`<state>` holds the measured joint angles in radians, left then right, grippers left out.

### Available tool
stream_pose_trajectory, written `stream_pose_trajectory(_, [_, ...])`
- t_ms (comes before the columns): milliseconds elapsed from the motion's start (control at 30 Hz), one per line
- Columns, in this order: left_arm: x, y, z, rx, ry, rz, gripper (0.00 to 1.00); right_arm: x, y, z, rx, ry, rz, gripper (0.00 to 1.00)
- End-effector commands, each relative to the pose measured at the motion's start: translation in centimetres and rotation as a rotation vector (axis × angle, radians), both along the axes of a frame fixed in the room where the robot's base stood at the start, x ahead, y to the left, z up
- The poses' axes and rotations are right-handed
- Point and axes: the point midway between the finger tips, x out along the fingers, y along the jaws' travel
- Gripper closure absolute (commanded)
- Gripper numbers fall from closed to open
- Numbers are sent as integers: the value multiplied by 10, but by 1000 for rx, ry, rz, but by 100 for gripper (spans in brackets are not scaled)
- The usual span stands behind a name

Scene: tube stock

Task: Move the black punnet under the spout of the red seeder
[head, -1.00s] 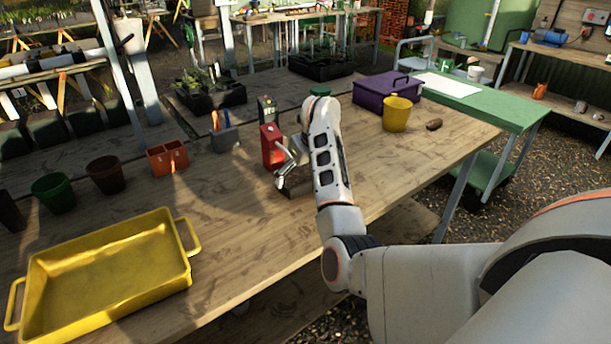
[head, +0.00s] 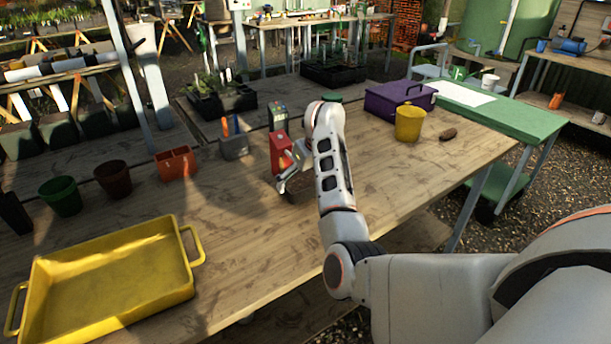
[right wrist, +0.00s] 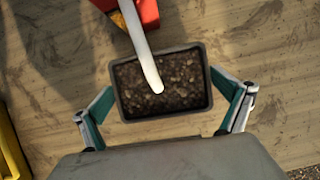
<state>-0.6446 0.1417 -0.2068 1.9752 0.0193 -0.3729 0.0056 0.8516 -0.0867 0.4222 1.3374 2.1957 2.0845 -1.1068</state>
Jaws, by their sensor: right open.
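The black punnet (right wrist: 207,103), filled with dark soil, shows in the right wrist view. The pale spout (right wrist: 143,50) of the red seeder (right wrist: 148,12) reaches over it, its tip above the middle of the soil. My right gripper (right wrist: 164,102) is open, one finger on each side of the punnet; whether the fingers touch its walls is unclear. In the head view the red seeder (head: 281,154) stands on the bench, with my right gripper (head: 287,182) low in front of it. The punnet is mostly hidden there. My left gripper is out of view.
A yellow tray (head: 190,290) lies at the front left of the bench (head: 250,240). An orange caddy (head: 176,163) and grey holder (head: 234,147) stand left of the seeder. A yellow pot (head: 409,124) and purple box (head: 385,103) stand right.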

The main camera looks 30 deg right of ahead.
Motion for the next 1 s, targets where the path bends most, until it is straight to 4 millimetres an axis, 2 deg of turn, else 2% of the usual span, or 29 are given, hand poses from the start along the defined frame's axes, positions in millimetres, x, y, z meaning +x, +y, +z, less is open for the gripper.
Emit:
stream_pose_trajectory(167, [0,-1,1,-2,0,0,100,-6,-1,18,-3,-3,-1,0])
stream_pose_trajectory(400, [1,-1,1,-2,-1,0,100,-23,-1,59,-2,-4,-2,0])
stream_pose_trajectory(600, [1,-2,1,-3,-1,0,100,-36,-2,87,-2,-1,-2,0])
stream_pose_trajectory(800, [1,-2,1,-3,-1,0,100,-43,-1,103,-3,1,-1,0])
stream_pose_trajectory(1000, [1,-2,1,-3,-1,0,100,-45,-1,109,-1,-1,0,0])
